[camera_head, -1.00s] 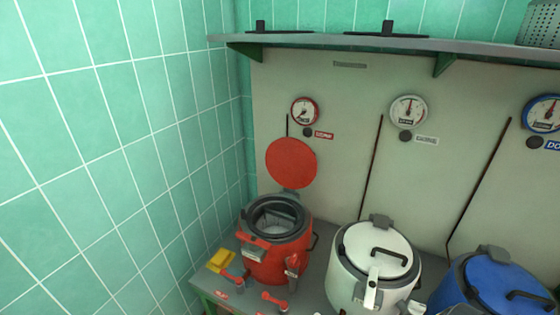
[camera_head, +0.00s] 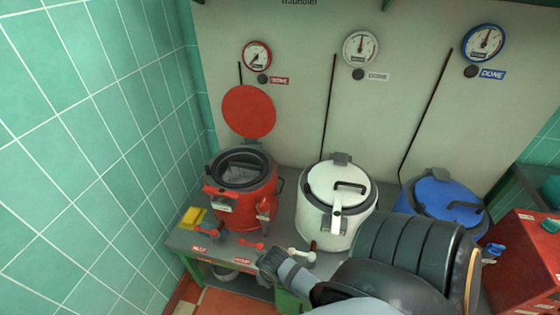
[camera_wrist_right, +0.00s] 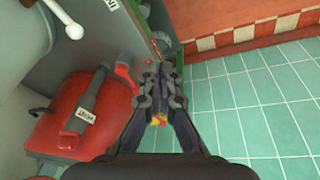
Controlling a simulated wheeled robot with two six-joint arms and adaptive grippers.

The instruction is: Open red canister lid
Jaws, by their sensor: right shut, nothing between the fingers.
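The red canister (camera_head: 262,192) stands at the left end of the bench. Its red lid (camera_head: 248,111) is swung up and stands upright behind the open mouth, leaving the dark interior exposed. My right arm comes in from the lower right in the head view. My right gripper (camera_head: 268,264) is shut and empty at the bench's front edge, below the canister and apart from it. In the right wrist view, the gripper (camera_wrist_right: 156,75) is shut beside a curved red surface (camera_wrist_right: 85,125) with a black handle marked VENT. My left gripper is out of view.
A white canister (camera_head: 325,212) and a blue canister (camera_head: 440,192), both with lids closed, stand to the right. Red levers (camera_head: 252,244) and a yellow block (camera_head: 193,217) lie along the front left. A green tiled wall (camera_head: 90,110) bounds the left.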

